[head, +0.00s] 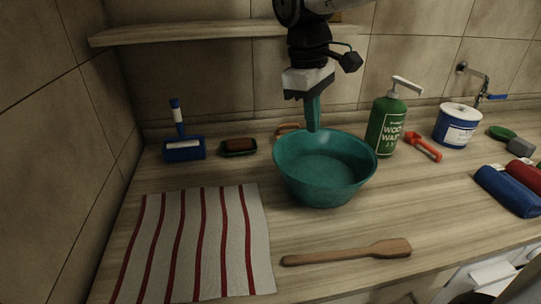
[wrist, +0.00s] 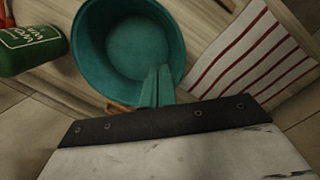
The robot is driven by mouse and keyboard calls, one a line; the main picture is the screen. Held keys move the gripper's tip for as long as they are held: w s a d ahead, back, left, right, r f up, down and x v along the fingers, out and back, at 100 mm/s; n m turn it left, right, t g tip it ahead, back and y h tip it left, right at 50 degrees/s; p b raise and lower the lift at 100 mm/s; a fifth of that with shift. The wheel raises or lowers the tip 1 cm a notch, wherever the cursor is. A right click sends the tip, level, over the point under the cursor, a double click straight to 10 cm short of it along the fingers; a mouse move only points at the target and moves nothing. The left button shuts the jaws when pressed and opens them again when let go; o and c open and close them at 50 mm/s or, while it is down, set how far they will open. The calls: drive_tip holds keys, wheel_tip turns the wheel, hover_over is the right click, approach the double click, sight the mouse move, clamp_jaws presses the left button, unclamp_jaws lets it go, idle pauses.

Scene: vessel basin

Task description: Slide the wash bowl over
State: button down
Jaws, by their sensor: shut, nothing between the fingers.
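The wash bowl (head: 325,178) is a teal round basin standing upright on the wooden counter, near its middle. It looks empty. My gripper (head: 312,126) points down at the bowl's back rim, its teal fingers closed together with nothing between them. In the wrist view the bowl (wrist: 128,45) fills the upper middle, and the shut fingers (wrist: 157,85) overlap its near rim. I cannot tell whether the fingertips touch the rim or sit just behind it.
A striped cloth (head: 197,243) lies left of the bowl and a wooden spatula (head: 345,253) in front. A green wash bottle (head: 386,124) stands close on the right, with a red scoop (head: 424,147) beyond. A brush holder (head: 184,150) and soap dish (head: 238,147) sit back left, under a shelf (head: 190,36).

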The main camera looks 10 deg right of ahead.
drive_tip(key=w+a+f+n+h, duration=0.1)
drive_tip(key=w+a+f+n, duration=0.2)
drive_tip(key=w+a, duration=0.3)
drive_tip(key=w+a+f+n+h, duration=0.1)
drive_tip(key=w+a+f+n, duration=0.15)
drive_tip(key=w+a, duration=0.4)
drive_tip(key=shift+g, duration=0.3)
drive_tip(key=x, duration=0.9)
drive_tip(key=shift+s+a+f, duration=0.25)
drive_tip(key=shift+s+f, duration=0.05)
drive_tip(key=shift+f, duration=0.05)
drive_tip(key=d, duration=0.3)
drive_tip(key=shift+s+f, duration=0.15)
drive_tip(key=shift+s, duration=0.25)
drive_tip(key=shift+s+d, duration=0.15)
drive_tip(key=shift+d, duration=0.3)
